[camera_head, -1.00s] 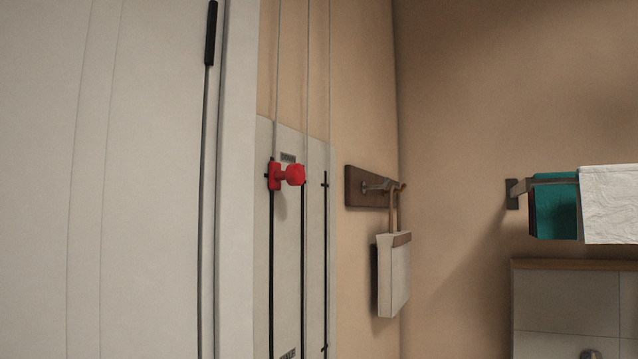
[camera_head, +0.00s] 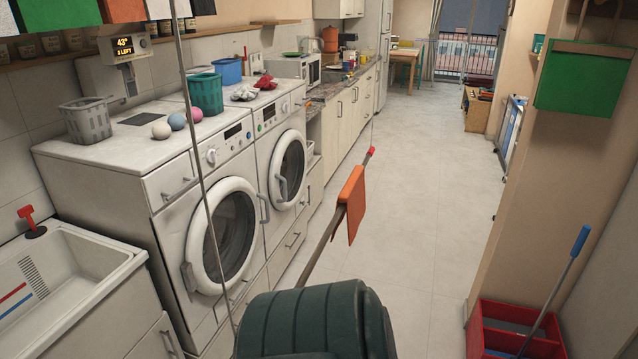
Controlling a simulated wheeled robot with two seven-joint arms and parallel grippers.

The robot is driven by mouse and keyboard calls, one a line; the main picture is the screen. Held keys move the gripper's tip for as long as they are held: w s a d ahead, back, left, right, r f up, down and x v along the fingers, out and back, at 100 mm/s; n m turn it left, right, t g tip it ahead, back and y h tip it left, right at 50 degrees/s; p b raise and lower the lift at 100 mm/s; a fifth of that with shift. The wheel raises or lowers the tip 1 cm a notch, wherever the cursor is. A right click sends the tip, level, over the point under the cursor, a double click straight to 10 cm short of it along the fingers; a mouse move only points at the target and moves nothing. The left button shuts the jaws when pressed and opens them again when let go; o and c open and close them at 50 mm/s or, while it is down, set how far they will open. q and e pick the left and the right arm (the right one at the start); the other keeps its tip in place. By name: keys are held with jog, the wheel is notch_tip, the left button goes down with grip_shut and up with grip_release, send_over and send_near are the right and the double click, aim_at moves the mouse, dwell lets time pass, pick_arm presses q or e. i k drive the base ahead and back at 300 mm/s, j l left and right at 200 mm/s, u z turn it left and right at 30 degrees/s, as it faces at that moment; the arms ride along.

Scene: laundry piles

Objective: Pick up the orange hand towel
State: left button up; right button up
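An orange cloth (camera_head: 351,205) hangs folded over a thin wooden pole (camera_head: 322,250) in the middle of the head view. The pole runs from the lower centre up to a red tip. Another orange cloth (camera_head: 122,9) hangs at the top left edge, partly cut off, among other hanging cloths. I cannot tell which of the two is the hand towel. Neither of my grippers is in view.
A large dark green ribbed object (camera_head: 315,322) fills the bottom centre. Two white washing machines (camera_head: 190,190) and a sink (camera_head: 60,275) line the left. A red bin (camera_head: 510,325) with a blue-handled tool stands lower right. The tiled floor (camera_head: 420,230) beyond is clear.

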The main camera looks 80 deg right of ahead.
aim_at(353, 193)
jog(key=z, duration=2.95)
jog(key=i+z, duration=0.1)
jog(key=z, duration=0.2)
